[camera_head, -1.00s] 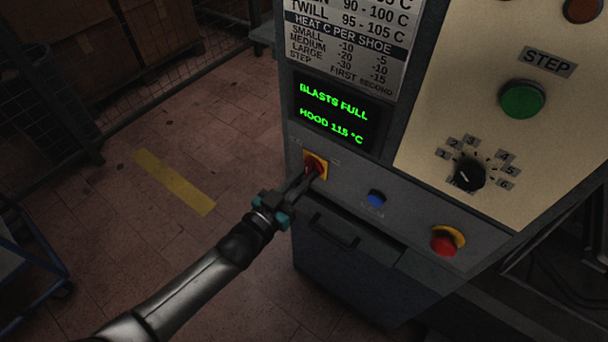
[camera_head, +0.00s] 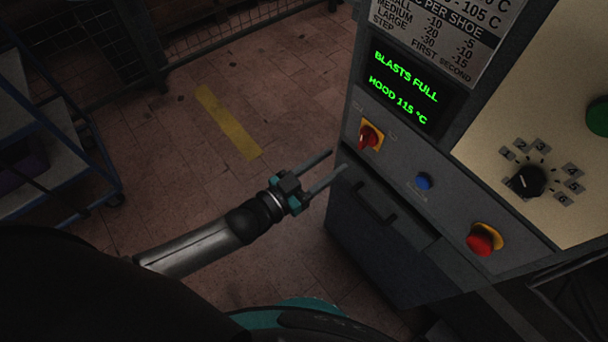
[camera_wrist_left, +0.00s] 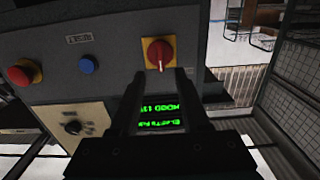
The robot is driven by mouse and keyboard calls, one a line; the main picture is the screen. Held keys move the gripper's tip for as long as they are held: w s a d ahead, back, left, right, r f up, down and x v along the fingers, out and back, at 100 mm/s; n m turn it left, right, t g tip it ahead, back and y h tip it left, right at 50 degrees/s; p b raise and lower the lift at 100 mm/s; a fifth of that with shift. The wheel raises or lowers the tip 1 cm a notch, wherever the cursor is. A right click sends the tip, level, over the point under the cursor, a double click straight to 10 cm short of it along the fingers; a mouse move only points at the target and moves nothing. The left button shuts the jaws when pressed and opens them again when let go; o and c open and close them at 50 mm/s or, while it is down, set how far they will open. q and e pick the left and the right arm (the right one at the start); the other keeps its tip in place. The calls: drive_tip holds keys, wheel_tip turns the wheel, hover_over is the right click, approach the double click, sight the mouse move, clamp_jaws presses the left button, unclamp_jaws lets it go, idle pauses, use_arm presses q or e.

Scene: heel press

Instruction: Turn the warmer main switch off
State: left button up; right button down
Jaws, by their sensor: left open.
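The main switch (camera_head: 369,136) is a red rotary knob on a yellow plate, at the left end of the grey control strip below the display. It also shows in the left wrist view (camera_wrist_left: 159,53), with its ridge and pale mark pointing towards the display. The small labels beside it are unreadable. My left gripper (camera_head: 338,160) is open and empty, a little short of the panel and to the lower left of the switch. Its two fingers are apart, touching nothing that I can see. My right gripper is not in view.
The lit green display (camera_head: 403,86) reads BLASTS FULL and HOOD 115 °C. A blue button (camera_head: 424,182) and a red mushroom button (camera_head: 484,240) sit right of the switch. A drawer handle (camera_head: 374,203) juts out below. Floor to the left is open, with a blue-framed cart (camera_head: 75,140) beyond.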

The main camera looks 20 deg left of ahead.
use_arm(q)
drive_tip(key=v, duration=0.7)
drive_tip(key=shift+p, duration=0.4)
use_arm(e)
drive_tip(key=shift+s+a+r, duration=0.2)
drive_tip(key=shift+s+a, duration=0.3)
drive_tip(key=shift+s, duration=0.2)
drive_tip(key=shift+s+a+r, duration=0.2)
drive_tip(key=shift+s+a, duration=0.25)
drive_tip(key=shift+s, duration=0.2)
